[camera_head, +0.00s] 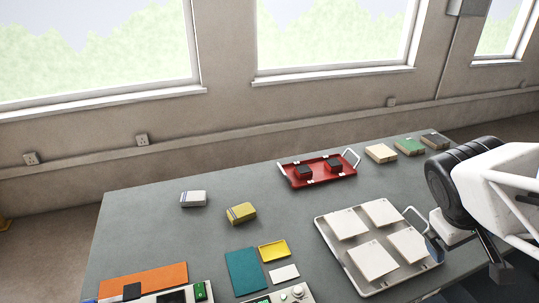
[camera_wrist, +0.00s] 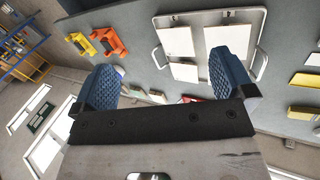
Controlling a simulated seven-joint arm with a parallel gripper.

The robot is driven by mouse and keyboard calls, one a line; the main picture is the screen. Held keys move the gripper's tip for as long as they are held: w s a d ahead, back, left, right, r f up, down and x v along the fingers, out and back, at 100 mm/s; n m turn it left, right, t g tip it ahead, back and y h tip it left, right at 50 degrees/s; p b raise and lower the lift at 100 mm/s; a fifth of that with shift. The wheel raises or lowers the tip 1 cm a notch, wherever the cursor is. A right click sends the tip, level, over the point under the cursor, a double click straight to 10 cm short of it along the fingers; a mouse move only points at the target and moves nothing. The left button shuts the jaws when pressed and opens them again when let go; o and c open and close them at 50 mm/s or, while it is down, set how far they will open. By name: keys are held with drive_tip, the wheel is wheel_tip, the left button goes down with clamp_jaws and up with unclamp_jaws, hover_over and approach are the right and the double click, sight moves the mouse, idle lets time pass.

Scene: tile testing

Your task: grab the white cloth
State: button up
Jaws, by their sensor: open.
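A small folded white bundle with a grey band, likely the white cloth (camera_head: 193,198), lies on the grey table left of centre in the head view. A similar yellow bundle (camera_head: 241,212) lies just to its right. I cannot make out the white bundle in the wrist view. My gripper is at the right edge of the head view, by the right side of the tile tray and far from the white bundle. In the wrist view my gripper (camera_wrist: 163,66) has its two blue ribbed fingers wide apart with nothing between them.
A metal tray (camera_head: 351,278) with several white tiles is near my gripper. Beige (camera_head: 380,153), green (camera_head: 410,146) and dark (camera_head: 435,141) blocks stand at the back right. Teal, yellow, white and orange flat pieces lie in front.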

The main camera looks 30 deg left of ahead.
drive_tip(key=w+a+f+n+t+h, duration=0.1)
drive_tip(key=w+a+f+n+t, duration=0.25)
drive_tip(key=w+a+n, duration=1)
drive_tip(key=w+a+f+n+t+y, duration=0.1)
drive_tip(key=a+f+n+t, duration=0.1)
drive_tip(key=a, duration=0.8)
drive_tip(key=w+a+f+n+t+y, duration=0.1)
drive_tip(key=a+f+n+t, duration=0.15)
drive_tip(key=a, duration=0.75)
drive_tip(key=n+y, duration=1)
drive_tip(key=n, duration=0.7)
approach(193, 197)
drive_tip(key=shift+x, duration=0.85)
drive_tip(key=shift+a, duration=0.1)
drive_tip(key=shift+x, duration=1.25)
